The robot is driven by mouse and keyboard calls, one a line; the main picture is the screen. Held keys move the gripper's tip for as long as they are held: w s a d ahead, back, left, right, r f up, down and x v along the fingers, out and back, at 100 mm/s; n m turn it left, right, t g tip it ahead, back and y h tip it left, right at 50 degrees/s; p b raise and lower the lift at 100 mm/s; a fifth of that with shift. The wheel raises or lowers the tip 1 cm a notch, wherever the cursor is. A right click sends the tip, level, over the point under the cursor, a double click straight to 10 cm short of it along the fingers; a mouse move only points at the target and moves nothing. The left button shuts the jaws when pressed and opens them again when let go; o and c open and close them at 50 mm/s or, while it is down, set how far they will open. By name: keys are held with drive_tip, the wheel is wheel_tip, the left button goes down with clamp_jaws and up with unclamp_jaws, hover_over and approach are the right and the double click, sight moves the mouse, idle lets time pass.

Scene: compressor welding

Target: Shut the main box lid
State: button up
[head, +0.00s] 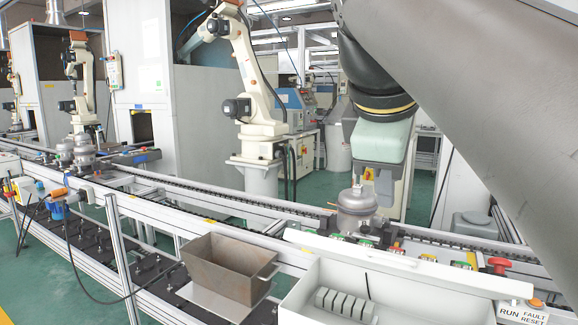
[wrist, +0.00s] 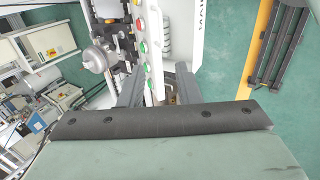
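The white main box (head: 420,308) stands open at the bottom right of the head view, with a grey slotted block (head: 345,303) inside. Its white lid (head: 330,247) appears raised along the box's far side. My gripper (head: 376,188) hangs pointing down beyond the lid and close to the metal compressor (head: 356,205), apart from the lid in the picture. In the wrist view my gripper (wrist: 157,90) shows two grey fingers spread apart, with nothing clearly held. White box parts (wrist: 190,45) show beyond the fingers; the lid's exact edge there is hard to tell.
A brown open bin (head: 228,270) stands left of the box. The conveyor rail (head: 200,203) runs behind. A row of coloured buttons (wrist: 143,47) lies near the fingers in the wrist view. A red knob (head: 498,265) stands at the right. A white robot arm (head: 250,80) stands behind.

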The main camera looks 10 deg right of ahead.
drive_tip(key=shift+w+m, duration=0.15)
drive_tip(key=shift+m, duration=0.15)
clamp_jaws()
drive_tip(key=w+d+m+g+y+p, duration=0.25)
drive_tip(key=w+m+p, duration=0.35)
drive_tip(key=m, duration=1.2)
drive_tip(key=w+d+m+g+y+p, duration=0.3)
drive_tip(key=m+p, duration=0.6)
drive_tip(key=m, duration=0.9)
drive_tip(key=shift+n+h, duration=0.3)
drive_tip(key=shift+h, duration=0.15)
drive_tip(key=f, duration=0.9)
drive_tip(key=f+b, duration=0.1)
drive_tip(key=f, duration=0.4)
drive_tip(key=shift+w+a, duration=0.35)
